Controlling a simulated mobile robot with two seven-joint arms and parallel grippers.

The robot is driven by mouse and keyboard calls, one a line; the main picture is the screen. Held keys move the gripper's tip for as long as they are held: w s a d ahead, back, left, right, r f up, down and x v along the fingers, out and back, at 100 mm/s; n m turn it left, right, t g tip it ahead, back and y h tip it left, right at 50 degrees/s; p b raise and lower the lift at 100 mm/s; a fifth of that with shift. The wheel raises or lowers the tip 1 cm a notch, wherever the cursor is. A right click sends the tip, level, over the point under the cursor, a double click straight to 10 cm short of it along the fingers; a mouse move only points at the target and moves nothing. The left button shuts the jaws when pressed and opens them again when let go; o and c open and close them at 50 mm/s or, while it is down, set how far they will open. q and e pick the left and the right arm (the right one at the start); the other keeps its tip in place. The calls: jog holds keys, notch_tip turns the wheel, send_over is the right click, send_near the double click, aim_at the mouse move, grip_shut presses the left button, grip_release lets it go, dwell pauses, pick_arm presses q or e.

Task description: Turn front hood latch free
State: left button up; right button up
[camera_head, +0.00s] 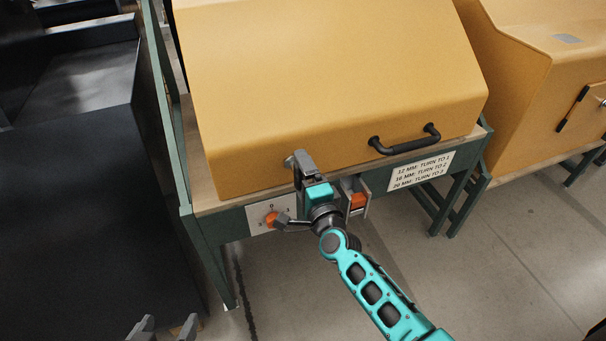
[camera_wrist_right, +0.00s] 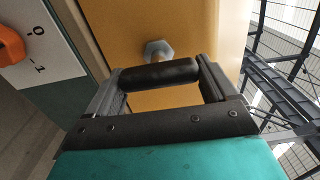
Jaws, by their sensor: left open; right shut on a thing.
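The yellow hood (camera_head: 320,80) sits shut on the bench. The front hood latch shows a grey metal hex pivot (camera_head: 289,161) low on the hood's front face; the pivot also shows in the wrist view (camera_wrist_right: 158,49). The latch's black cylindrical grip (camera_wrist_right: 160,74) lies crosswise between the fingers of my right gripper (camera_head: 303,165), which is shut on it. In the head view the gripper mostly hides the latch. My left gripper (camera_head: 163,328) is open and empty at the bottom edge, away from the bench; only its fingertips show.
A black handle (camera_head: 405,140) sits on the hood right of the latch. Below are an orange knob (camera_head: 271,218) on a numbered plate and an orange part (camera_head: 357,201) in a metal bracket. A label (camera_head: 420,170) is on the bench front. A dark cabinet (camera_head: 80,220) stands at left.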

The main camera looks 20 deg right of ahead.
jog(key=o, duration=0.8)
jog(key=shift+o, duration=0.2)
jog(key=shift+s, duration=0.1)
jog(key=s+p, duration=0.2)
jog(key=s, duration=1)
jog(key=shift+s+d, duration=0.2)
jog(key=shift+s, duration=0.2)
